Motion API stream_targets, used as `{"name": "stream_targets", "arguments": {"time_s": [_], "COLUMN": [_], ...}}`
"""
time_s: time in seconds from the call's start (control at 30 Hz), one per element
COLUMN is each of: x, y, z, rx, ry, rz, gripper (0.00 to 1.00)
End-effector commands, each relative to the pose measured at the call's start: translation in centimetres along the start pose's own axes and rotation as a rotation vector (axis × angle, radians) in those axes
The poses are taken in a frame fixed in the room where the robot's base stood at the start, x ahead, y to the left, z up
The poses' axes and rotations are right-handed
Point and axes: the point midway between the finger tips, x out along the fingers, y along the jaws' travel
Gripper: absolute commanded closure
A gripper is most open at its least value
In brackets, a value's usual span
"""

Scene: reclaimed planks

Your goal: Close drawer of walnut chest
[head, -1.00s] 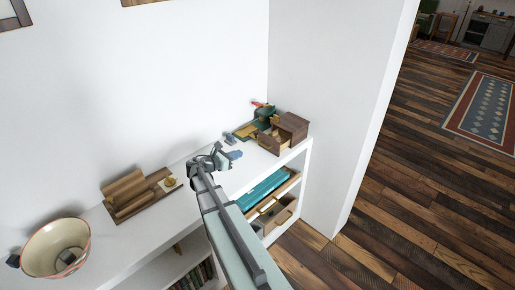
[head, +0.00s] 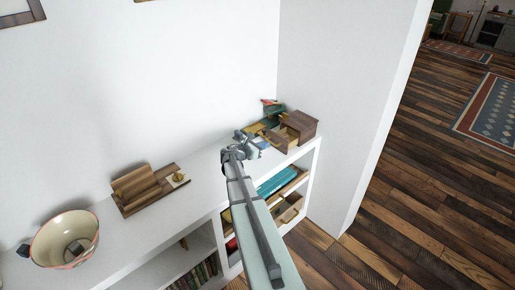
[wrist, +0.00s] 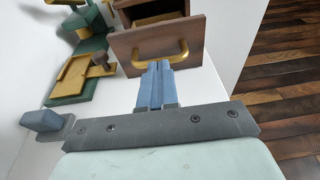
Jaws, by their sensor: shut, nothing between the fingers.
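The walnut chest (head: 305,121) is a small dark wooden box at the far end of the white shelf top, by the side wall. Its drawer (wrist: 158,42) is pulled out, with part of its inside visible. The drawer front has a curved brass handle (wrist: 161,57). My gripper (wrist: 154,68) is shut and empty, its blue fingertips just in front of the drawer front and overlapping the handle in the wrist view. I cannot tell whether they touch. In the head view my gripper (head: 252,138) is left of the drawer, partly covering the view there.
A green and brass object (wrist: 85,70) stands close left of the drawer. A small blue piece on a grey plate (wrist: 42,121) lies nearer. A wooden rack (head: 143,188) and a bowl (head: 62,240) stand farther left on the shelf top, with free space between rack and gripper.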

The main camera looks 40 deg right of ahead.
Motion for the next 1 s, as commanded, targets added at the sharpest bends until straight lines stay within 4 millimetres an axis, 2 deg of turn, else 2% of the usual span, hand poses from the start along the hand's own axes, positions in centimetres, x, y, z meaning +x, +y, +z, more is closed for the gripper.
{"name": "stream_targets", "arguments": {"time_s": [0.13, 0.63, 1.0], "x": [1.0, 1.7, 8.9], "y": [0.0, 0.0, 0.3], "z": [0.0, 0.1, 1.7], "rx": [0.000, 0.000, 0.000], "ry": [0.000, 0.000, -0.001], "rz": [0.000, -0.001, -0.002], "gripper": [1.00, 1.00, 1.00]}}
